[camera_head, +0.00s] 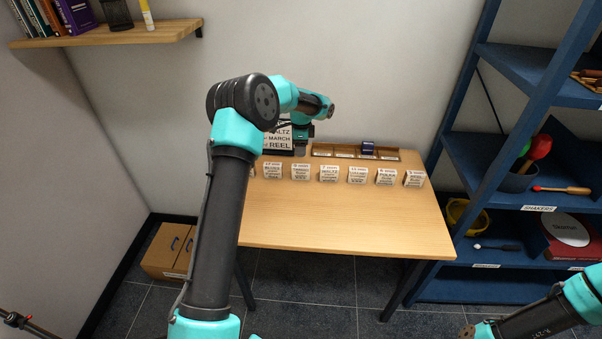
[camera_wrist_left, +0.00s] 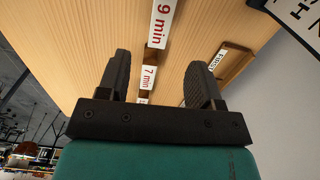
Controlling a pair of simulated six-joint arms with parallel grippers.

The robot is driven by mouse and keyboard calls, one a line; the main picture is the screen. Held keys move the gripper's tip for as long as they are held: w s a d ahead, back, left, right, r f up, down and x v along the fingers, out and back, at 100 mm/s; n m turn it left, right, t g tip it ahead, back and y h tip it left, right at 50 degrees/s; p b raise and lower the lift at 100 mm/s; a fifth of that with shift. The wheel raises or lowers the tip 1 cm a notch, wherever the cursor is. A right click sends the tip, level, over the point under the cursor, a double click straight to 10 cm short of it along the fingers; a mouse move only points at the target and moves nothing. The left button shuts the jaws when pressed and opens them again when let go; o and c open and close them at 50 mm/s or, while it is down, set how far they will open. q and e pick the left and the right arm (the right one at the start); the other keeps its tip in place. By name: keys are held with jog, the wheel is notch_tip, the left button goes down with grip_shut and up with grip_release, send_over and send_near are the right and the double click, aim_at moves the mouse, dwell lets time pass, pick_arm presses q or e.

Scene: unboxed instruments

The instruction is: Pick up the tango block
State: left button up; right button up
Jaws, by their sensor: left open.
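Several small white-faced blocks stand in a row on the wooden table (camera_head: 340,222). Their print is too small for me to tell which is the tango block; one (camera_head: 329,173) seems to read waltz and another (camera_head: 386,177) polka. My left gripper (camera_head: 301,150) is at the back of the table, beside the dark sign and left of the slotted wooden rack. In the left wrist view its two fingers (camera_wrist_left: 158,82) are apart, with a strip marked 7 min (camera_wrist_left: 148,80) showing between them and a 9 min label (camera_wrist_left: 162,22) beyond. My right gripper is out of view.
A dark sign (camera_head: 277,139) listing waltz, march and reel stands at the back left. The wooden rack (camera_head: 340,152) has a dark blue block (camera_head: 368,147) on it. A blue shelf unit (camera_head: 462,150) stands right of the table. The table's front is clear.

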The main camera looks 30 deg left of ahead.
aim_at(301, 166)
pick_arm(q)
notch_tip(301, 166, down, 7)
jog(key=shift+f, duration=0.1)
dwell(0.4)
jog(key=shift+f, duration=2.55)
jog(key=c, duration=1)
jog(key=shift+r, duration=0.1)
